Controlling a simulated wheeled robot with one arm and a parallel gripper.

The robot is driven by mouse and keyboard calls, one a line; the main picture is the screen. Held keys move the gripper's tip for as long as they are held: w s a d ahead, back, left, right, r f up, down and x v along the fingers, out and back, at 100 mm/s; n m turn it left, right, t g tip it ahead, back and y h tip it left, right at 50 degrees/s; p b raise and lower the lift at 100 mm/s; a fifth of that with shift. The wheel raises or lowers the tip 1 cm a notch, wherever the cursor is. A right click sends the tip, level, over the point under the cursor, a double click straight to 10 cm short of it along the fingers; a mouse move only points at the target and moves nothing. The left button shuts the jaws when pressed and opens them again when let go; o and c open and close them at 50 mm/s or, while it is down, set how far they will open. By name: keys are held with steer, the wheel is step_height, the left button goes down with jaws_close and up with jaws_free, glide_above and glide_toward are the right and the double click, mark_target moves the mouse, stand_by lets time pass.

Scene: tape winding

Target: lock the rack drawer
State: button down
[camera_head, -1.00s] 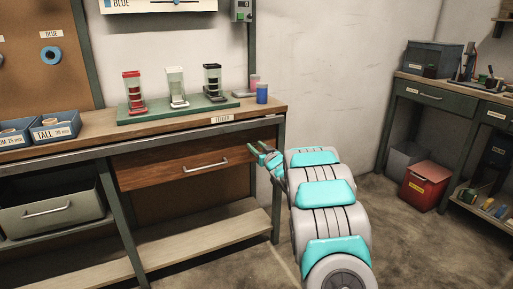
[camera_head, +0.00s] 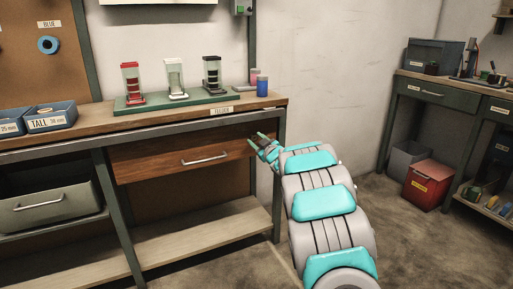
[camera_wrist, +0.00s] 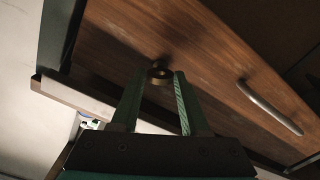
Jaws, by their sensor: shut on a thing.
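The wooden drawer (camera_head: 160,160) sits under the bench top, its front about flush with the frame, with a silver bar handle (camera_head: 205,160). In the wrist view its front (camera_wrist: 195,50) and handle (camera_wrist: 268,106) appear tilted. A round brass lock piece (camera_wrist: 160,73) is on the drawer front near the end by the bench leg. My gripper (camera_head: 259,144) is at that right end of the drawer. In the wrist view my gripper (camera_wrist: 160,80) has its two fingers on either side of the brass piece, shut on it. The piece is not discernible in the head view.
A grey drawer (camera_head: 48,205) is at the left. A red bin (camera_head: 427,186) stands on the floor at right. The floor between is clear.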

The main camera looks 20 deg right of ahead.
steer(key=n+b, duration=0.3)
steer(key=n, duration=0.1)
steer(key=n+b, duration=0.7)
steer(key=n, duration=0.1)
steer(key=shift+a+f+n+b, duration=0.15)
steer(key=shift+f+n+b, duration=0.1)
steer(key=shift+n+b, duration=0.1)
stand_by(0.4)
steer(key=shift+c, duration=2)
jaws_free()
steer(key=shift+r, duration=0.1)
steer(key=s, duration=0.7)
steer(key=shift+s, duration=0.4)
